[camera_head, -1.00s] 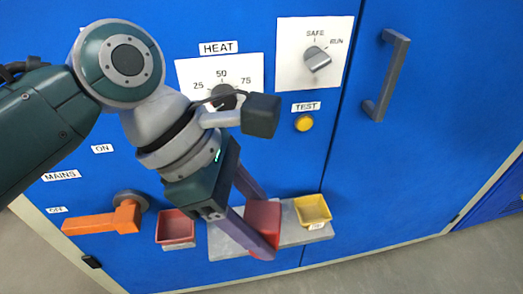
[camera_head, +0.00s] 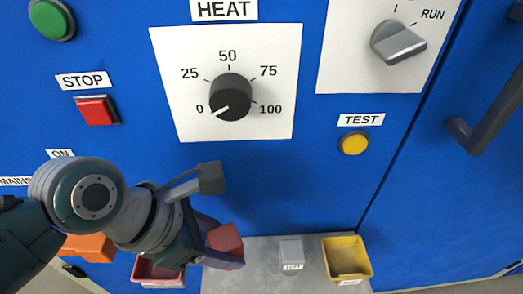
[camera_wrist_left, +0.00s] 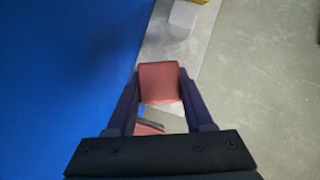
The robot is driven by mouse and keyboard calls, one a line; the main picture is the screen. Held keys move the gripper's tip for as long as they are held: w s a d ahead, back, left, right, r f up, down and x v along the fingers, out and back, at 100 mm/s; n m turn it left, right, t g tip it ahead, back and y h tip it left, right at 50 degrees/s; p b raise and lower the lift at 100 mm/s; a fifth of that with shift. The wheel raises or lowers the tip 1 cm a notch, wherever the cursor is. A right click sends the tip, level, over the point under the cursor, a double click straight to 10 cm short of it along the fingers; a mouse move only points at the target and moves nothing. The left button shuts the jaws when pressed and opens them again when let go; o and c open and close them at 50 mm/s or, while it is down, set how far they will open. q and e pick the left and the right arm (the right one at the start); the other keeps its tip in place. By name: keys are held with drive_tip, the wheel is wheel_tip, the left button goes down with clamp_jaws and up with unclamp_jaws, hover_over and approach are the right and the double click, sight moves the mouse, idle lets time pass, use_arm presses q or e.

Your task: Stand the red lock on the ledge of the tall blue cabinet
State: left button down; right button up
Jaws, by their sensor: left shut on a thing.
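The red lock (camera_head: 226,241) is a red block held between the fingers of my left gripper (camera_head: 222,256), in front of the tall blue cabinet (camera_head: 290,190). In the left wrist view the red lock (camera_wrist_left: 160,82) sits between both fingers of the left gripper (camera_wrist_left: 158,100). The grey ledge (camera_head: 255,270) juts from the cabinet at the bottom of the head view. The lock is by the ledge's left end. Whether it touches the ledge I cannot tell. Part of the lock is hidden by the gripper. My right gripper is not in view.
A yellow bin (camera_head: 347,262) stands at the ledge's right end, with a small grey labelled block (camera_head: 292,252) left of it. The ledge's middle is clear. Knobs and buttons are above.

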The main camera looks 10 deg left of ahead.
use_arm(q)
wheel_tip(320, 180, down, 4)
drive_tip(key=shift+f+b, duration=0.2)
drive_tip(key=shift+b, duration=0.95)
drive_tip(key=shift+r, duration=0.1)
drive_tip(key=shift+w, duration=0.1)
drive_tip(key=shift+c, duration=1.4)
unclamp_jaws()
